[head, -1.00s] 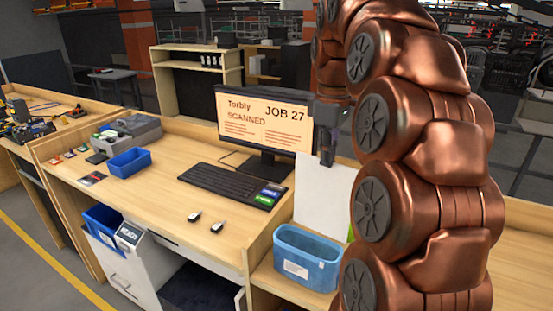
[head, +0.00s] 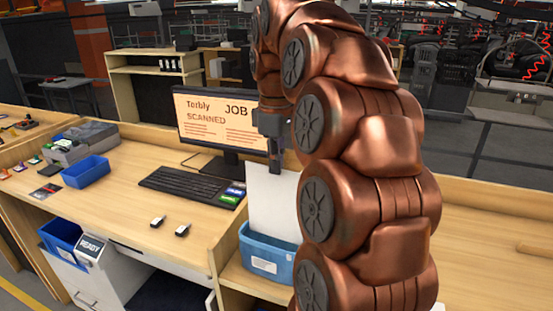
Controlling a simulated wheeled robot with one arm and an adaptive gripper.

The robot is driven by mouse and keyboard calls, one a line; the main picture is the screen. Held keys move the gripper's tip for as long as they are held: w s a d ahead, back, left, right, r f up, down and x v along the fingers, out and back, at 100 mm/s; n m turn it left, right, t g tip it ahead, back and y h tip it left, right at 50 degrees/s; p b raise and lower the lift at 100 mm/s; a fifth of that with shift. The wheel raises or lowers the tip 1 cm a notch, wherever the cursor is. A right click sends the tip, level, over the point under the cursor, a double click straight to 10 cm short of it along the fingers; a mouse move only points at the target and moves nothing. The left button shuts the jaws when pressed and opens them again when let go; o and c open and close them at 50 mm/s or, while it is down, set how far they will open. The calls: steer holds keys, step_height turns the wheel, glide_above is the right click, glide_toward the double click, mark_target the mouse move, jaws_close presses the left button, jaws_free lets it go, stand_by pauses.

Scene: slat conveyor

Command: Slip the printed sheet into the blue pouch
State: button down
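My gripper (head: 275,160) points down beside the monitor's right edge and is shut on the top edge of a white sheet (head: 272,200). The sheet hangs upright, and the side facing me looks blank. Its lower edge is at the rim of a light-blue open bin (head: 267,262) with a white label; I cannot tell whether it is inside or behind. My copper arm hides the sheet's right edge and the bin's right end. I cannot make out a separate blue pouch.
A monitor (head: 205,112) and black keyboard (head: 187,184) stand on the wooden desk (head: 120,205). Two small dark-and-white items lie in front. A small blue tray (head: 86,172) and grey box (head: 80,143) are at the left.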

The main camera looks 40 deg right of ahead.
steer(key=shift+f+b, duration=1.15)
steer(key=shift+f, duration=1.15)
steer(key=c, duration=1.9)
jaws_free()
steer(key=o, duration=0.7)
steer(key=shift+c, duration=0.2)
steer(key=shift+r+p, duration=2.2)
steer(key=shift+r, duration=1.85)
